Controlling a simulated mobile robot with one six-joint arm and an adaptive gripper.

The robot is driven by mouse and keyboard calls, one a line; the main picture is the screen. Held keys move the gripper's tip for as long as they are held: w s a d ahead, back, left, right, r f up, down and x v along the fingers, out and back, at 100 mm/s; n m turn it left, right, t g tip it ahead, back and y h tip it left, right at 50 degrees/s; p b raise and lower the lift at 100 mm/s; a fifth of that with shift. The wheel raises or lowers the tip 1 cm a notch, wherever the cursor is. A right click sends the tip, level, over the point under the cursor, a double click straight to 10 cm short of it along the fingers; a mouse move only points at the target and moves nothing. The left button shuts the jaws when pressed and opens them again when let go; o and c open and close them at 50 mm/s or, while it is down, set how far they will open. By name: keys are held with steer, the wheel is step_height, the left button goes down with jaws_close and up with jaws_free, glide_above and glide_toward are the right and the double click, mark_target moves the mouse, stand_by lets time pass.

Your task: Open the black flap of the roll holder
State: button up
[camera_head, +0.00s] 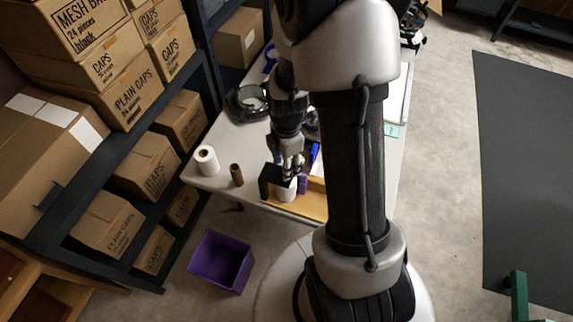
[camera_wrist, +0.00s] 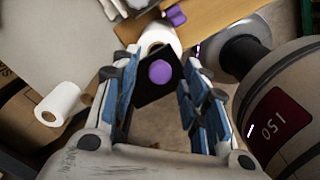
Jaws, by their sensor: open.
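The roll holder's wooden board (camera_head: 310,203) lies at the near edge of the white table. A white roll (camera_head: 286,195) sits at its left end, with the black flap (camera_head: 267,180) beside it. In the wrist view, the black flap (camera_wrist: 150,92) carries a round purple knob (camera_wrist: 160,72), and the white roll (camera_wrist: 160,37) shows just beyond. My gripper (camera_head: 289,170) points down over the holder. In the wrist view, my open gripper (camera_wrist: 161,58) has one finger on either side of the flap and knob. I cannot tell whether the fingers touch them.
A loose white roll (camera_head: 206,159) and a brown roll (camera_head: 236,174) stand on the table (camera_head: 215,180) left of the holder. A purple bin (camera_head: 221,262) is on the floor. Shelves with cardboard boxes (camera_head: 145,165) stand at left. My base is close to the holder.

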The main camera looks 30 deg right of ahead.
steer(key=shift+f, duration=0.1)
steer(key=shift+c, duration=0.2)
jaws_close()
stand_by(0.4)
